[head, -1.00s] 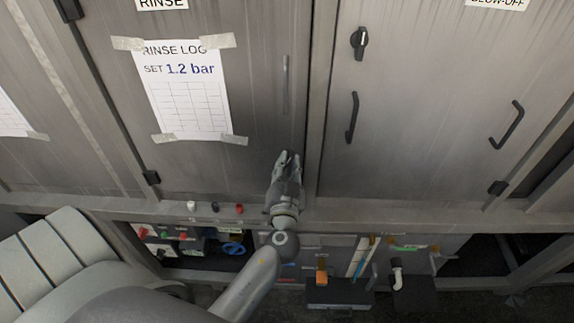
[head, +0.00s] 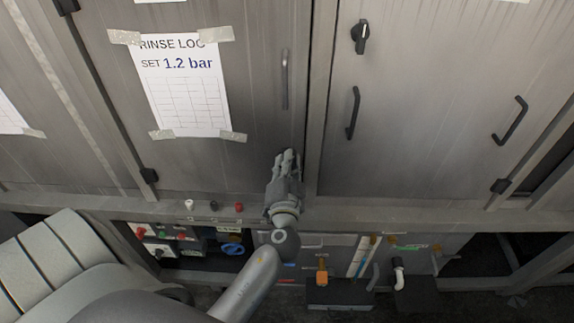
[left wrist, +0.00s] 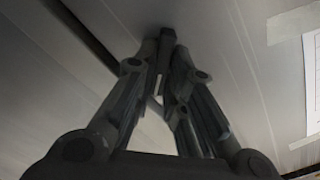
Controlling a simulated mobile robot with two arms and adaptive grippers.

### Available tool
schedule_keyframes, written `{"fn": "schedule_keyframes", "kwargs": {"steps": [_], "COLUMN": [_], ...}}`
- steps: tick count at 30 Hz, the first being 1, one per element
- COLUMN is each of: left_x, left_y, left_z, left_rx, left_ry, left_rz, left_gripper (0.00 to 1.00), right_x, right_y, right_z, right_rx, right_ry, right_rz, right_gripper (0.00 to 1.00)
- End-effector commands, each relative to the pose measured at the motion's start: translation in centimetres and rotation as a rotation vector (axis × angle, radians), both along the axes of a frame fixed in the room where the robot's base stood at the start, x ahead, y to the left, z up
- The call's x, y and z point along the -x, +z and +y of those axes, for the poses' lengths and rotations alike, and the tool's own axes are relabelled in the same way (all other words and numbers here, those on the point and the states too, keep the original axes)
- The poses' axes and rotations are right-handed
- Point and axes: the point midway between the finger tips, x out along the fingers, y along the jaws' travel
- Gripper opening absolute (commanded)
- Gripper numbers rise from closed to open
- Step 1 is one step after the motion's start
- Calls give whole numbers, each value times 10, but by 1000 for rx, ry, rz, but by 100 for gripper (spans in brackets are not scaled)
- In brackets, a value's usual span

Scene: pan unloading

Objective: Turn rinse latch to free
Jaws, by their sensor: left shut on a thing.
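The rinse panel (head: 260,110) is a grey metal door with a vertical bar handle (head: 285,80) near its right edge. My left gripper (head: 287,155) is at this door's lower right, below the handle, with its fingers pointing at the door face. In the left wrist view its fingers (left wrist: 165,60) come together on a small dark part, the rinse latch (left wrist: 167,34), against the panel. The latch is hidden behind the gripper in the head view, and its angle cannot be read. My right gripper is not in view.
A rinse log sheet (head: 185,88) is taped to the door. The door to the right has a black latch (head: 360,37) and a black handle (head: 352,112). A ledge with small buttons (head: 238,207) and a cluttered lower shelf lie below.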

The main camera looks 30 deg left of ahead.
Motion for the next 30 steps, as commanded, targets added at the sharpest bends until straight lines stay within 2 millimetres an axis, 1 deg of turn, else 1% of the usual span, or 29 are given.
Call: {"fn": "schedule_keyframes", "kwargs": {"steps": [7, 18, 24, 30], "left_x": [0, -1, -1, -1], "left_y": [-2, -3, -4, -4], "left_z": [-1, -1, -1, -1], "left_rx": [-197, -467, -566, -624], "left_ry": [0, -1, 0, 0], "left_rz": [122, 288, 349, 384], "left_gripper": [0, 0, 0, 0], "right_x": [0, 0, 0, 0], "right_y": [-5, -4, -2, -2], "right_z": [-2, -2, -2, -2], "right_rx": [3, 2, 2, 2], "right_ry": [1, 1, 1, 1], "right_rz": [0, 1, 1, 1], "right_gripper": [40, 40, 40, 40]}}
